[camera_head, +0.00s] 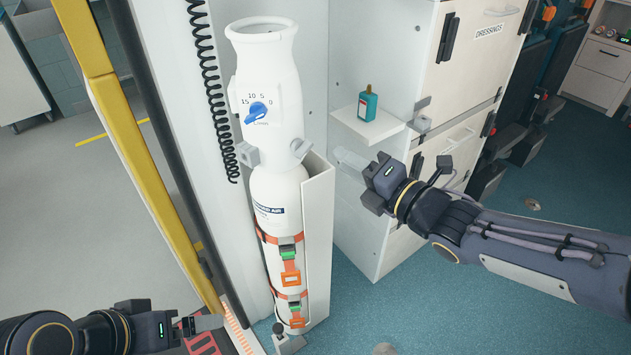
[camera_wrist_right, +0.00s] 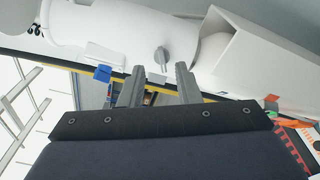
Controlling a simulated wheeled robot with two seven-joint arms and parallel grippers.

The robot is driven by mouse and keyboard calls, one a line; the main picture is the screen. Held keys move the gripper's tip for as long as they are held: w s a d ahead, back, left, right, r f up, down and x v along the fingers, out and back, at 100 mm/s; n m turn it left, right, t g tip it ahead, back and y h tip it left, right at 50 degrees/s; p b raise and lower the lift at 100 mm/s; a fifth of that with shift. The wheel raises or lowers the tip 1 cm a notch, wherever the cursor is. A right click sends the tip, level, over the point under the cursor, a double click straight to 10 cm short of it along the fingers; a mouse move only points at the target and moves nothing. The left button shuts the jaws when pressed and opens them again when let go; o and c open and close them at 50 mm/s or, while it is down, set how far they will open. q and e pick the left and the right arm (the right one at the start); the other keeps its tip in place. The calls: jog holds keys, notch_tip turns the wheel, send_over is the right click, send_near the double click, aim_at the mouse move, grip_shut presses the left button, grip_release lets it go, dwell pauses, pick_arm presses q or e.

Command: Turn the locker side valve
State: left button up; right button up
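A white cylinder (camera_head: 276,190) stands in a white holder, with a blue dial knob (camera_head: 257,113) on its upper body. A grey valve handle (camera_head: 300,149) sits on its right side, facing the locker (camera_head: 385,100). A second grey fitting (camera_head: 247,154) is on its left. My right gripper (camera_head: 347,159) is right of the right-side handle, apart from it. In the right wrist view my right gripper (camera_wrist_right: 159,84) is open, and the grey handle (camera_wrist_right: 162,57) shows beyond and between its fingers. My left gripper (camera_head: 212,322) is at the lower left, away from the cylinder; its opening is unclear.
A teal bottle (camera_head: 367,104) stands on a small white shelf (camera_head: 367,124) above my right gripper. A black coiled cord (camera_head: 211,90) hangs left of the cylinder. The holder's white side panel (camera_head: 319,230) rises below the right-side handle. A yellow post (camera_head: 120,120) stands at left.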

aim_at(309, 150)
jog(key=shift+n+g+y, duration=0.3)
jog(key=shift+n+y, duration=0.2)
jog(key=shift+n, duration=0.4)
jog(key=x, duration=0.5)
jog(key=f+x, duration=0.1)
jog(key=x, duration=0.2)
jog(key=shift+s+a+f+b, duration=0.1)
jog(key=shift+s+a+b, duration=0.15)
jog(key=shift+a+b, duration=0.2)
pick_arm(q)
jog(key=shift+w+a+f, duration=0.1)
jog(key=shift+w+f, duration=0.15)
jog(key=shift+f, duration=0.6)
pick_arm(e)
jog(key=shift+w+a, duration=0.3)
jog(key=shift+s+d, duration=0.1)
jog(key=shift+s, duration=0.05)
jog(key=c, duration=0.6)
pick_arm(q)
jog(key=shift+s, duration=0.15)
pick_arm(e)
jog(key=shift+f, duration=0.1)
